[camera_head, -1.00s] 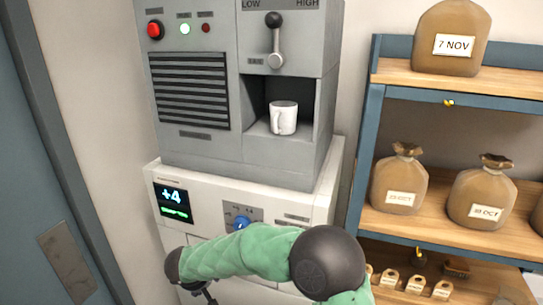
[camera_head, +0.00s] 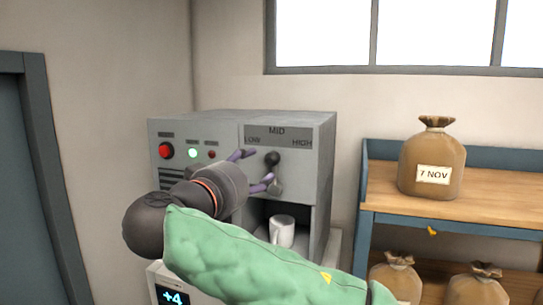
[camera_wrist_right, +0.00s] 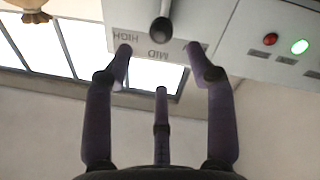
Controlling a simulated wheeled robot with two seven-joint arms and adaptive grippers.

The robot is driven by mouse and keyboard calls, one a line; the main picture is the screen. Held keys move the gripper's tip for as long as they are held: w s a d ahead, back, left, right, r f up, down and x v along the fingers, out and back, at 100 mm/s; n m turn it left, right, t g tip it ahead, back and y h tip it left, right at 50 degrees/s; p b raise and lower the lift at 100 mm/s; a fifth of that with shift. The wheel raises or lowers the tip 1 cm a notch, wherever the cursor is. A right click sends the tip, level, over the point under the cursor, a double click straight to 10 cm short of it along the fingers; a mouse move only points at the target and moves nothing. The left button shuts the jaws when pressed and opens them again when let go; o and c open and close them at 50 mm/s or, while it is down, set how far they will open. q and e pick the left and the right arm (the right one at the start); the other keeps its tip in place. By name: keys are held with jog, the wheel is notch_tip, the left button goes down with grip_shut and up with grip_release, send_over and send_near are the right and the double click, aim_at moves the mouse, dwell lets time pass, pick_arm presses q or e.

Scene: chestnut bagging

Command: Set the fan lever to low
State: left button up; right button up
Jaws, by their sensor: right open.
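The fan lever (camera_head: 272,158) has a dark round knob and stands upright at MID, between the LOW and HIGH marks on the grey machine's front (camera_head: 320,135). My right gripper (camera_head: 254,170) is open, with its purple fingers just left of the lever in the head view. In the right wrist view the picture is upside down; the lever knob (camera_wrist_right: 161,30) shows between and beyond the spread fingertips (camera_wrist_right: 160,50). I cannot tell whether any finger touches it. My left gripper is not in view.
A red button (camera_head: 166,151) and a green light (camera_head: 193,153) are left of the gripper. A shelf (camera_head: 480,205) with brown sacks (camera_head: 432,150) stands at the right.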

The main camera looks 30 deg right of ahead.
aim_at(269, 163)
jog(key=p+x, duration=0.2)
jog(key=x, duration=0.8)
jog(key=shift+a+f+p, duration=0.1)
jog(key=shift+f+p, duration=0.05)
jog(key=shift+p, duration=0.15)
jog(key=shift+a+f, duration=0.1)
grip_shut()
